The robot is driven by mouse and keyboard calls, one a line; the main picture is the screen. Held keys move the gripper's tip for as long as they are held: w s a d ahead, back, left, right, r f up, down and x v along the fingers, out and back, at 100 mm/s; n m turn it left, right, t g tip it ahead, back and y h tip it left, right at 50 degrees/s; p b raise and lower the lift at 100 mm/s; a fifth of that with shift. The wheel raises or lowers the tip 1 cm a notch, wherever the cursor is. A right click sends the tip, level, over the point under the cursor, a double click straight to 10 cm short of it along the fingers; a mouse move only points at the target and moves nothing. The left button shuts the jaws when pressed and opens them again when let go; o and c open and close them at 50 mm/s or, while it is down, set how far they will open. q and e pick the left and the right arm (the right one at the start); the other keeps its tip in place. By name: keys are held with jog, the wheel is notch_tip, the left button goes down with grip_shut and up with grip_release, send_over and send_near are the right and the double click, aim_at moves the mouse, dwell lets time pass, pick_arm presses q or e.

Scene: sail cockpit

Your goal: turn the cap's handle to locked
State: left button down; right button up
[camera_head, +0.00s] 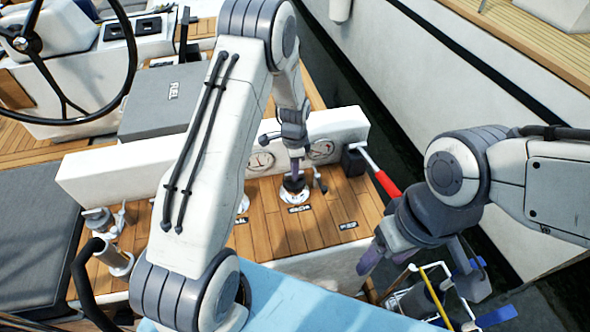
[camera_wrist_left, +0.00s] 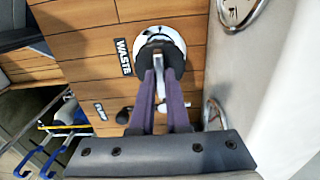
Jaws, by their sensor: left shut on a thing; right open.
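The cap (camera_head: 297,197) is a round white and dark deck fitting in the teak deck, beside a label. In the left wrist view the cap (camera_wrist_left: 172,34) sits next to a black WASTE label (camera_wrist_left: 122,57). My left gripper (camera_head: 294,179) reaches down onto it from above. In the left wrist view its two purple fingers (camera_wrist_left: 163,76) are shut on the pale upright handle (camera_wrist_left: 158,65) of the cap; the fingers hide part of it. I cannot read any locked mark. My right gripper (camera_head: 420,266) is open and empty, off to the right.
A white coaming (camera_head: 215,158) with round gauges stands just behind the cap. A red-handled lever (camera_head: 386,183) is to the right. Other deck labels lie nearby, including one (camera_head: 347,225) to the right. A winch (camera_head: 110,255) stands at left.

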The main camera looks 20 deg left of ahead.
dwell(0.3)
pick_arm(q)
jog(key=c, duration=0.9)
grip_release()
jog(key=shift+r, duration=0.15)
notch_tip(320, 180, up, 10)
jog(key=b, duration=0.1)
jog(key=shift+r, duration=0.1)
